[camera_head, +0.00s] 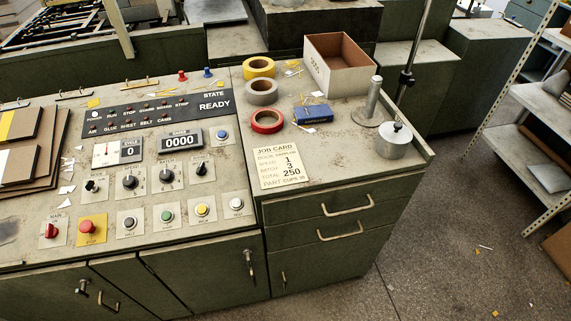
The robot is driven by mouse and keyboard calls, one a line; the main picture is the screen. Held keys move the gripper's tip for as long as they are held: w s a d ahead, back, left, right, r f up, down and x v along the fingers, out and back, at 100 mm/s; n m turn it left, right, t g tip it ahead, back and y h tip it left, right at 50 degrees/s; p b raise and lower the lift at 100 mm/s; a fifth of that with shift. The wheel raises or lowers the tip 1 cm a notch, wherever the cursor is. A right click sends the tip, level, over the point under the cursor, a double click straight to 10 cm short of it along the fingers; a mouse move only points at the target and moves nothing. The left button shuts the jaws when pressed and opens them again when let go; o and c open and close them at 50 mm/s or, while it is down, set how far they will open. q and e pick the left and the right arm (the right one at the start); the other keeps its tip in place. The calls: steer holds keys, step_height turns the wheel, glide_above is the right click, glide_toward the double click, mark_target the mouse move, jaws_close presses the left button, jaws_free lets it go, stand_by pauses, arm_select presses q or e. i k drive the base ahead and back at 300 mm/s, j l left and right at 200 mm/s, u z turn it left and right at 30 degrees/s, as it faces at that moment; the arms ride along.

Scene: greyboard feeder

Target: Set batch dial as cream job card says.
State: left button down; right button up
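The cream job card (279,166) lies flat on the cabinet top, right of the control panel. It reads speed 1, batch 3, total 250. The batch dial (166,175) is a black round knob on a pale plate in the panel's middle; its pointer setting is too small to read. A similar black knob, the speed dial (130,182), sits just left of it. A smaller black selector (201,169) sits to its right. Neither of my grippers is in view.
A counter (180,140) shows 0000 and the state display (214,105) reads READY. Push buttons, including a red stop button (87,226), line the panel's front. Tape rolls (267,121), an open box (340,68) and a metal pot (395,141) stand on the right.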

mark_target(167, 176)
steer(key=l+u, duration=0.1)
steer(key=u, duration=0.7)
steer(key=l+u, duration=0.2)
steer(key=u, duration=0.2)
steer(key=l+u, duration=0.1)
steer(key=u, duration=0.3)
steer(key=i, duration=0.05)
